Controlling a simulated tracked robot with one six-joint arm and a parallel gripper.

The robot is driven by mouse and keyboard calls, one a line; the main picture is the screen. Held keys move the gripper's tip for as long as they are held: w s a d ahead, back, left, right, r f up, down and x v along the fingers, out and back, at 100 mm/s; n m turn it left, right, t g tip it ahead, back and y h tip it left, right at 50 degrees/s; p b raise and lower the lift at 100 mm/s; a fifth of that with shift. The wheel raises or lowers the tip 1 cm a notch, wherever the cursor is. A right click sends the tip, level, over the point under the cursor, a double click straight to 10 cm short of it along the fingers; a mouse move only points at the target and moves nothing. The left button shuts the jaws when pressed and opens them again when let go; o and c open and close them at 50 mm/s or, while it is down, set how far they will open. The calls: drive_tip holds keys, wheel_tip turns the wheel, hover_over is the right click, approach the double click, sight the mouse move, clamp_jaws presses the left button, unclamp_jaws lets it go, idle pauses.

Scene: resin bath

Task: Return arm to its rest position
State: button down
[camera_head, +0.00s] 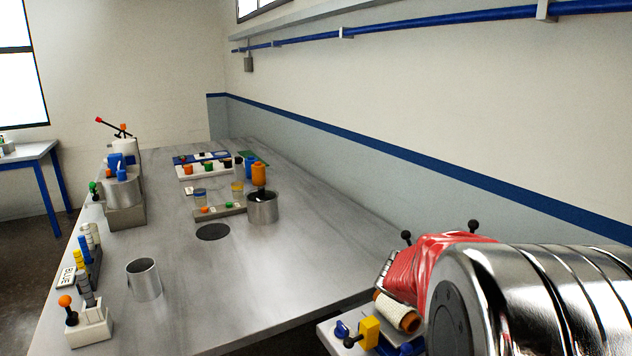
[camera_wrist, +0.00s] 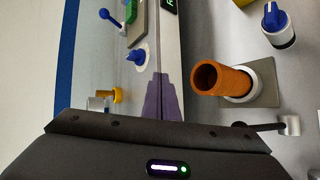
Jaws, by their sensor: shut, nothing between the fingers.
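My gripper (camera_wrist: 161,77) shows in the wrist view as two dark purple fingers pressed together, with nothing between them. Its dark housing with a small lit panel fills the bottom of that view. The fingers point up the picture, to the left of an orange-brown tube (camera_wrist: 206,78) on a grey plate, and look apart from it. In the head view the large shiny metal part at the lower right looks like my own arm; my fingers cannot be made out there.
A long grey bench (camera_head: 300,290) holds a metal cup (camera_head: 144,279), a metal pot (camera_head: 262,208) with an orange bottle (camera_head: 259,174), and racks along its left edge. Its front middle is mostly clear. A wall stands to the right. The wrist view shows a blue knob (camera_wrist: 274,17).

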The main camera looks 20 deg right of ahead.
drive_tip(key=w+a+n+t+y, duration=0.1)
drive_tip(key=w+a+t+y, duration=0.1)
drive_tip(key=a, duration=1)
drive_tip(key=w+a+r+n+t+y, duration=0.1)
drive_tip(key=a+t+y, duration=0.3)
drive_tip(key=a, duration=0.9)
drive_tip(key=w+a+n+t+y, duration=0.2)
drive_tip(key=a+t, duration=0.4)
drive_tip(key=a, duration=0.6)
drive_tip(key=shift+w+a+r+n+t+y, duration=0.3)
drive_tip(key=shift+w+t+y, duration=0.15)
drive_tip(key=shift+y, duration=0.25)
drive_tip(key=shift+d, duration=0.2)
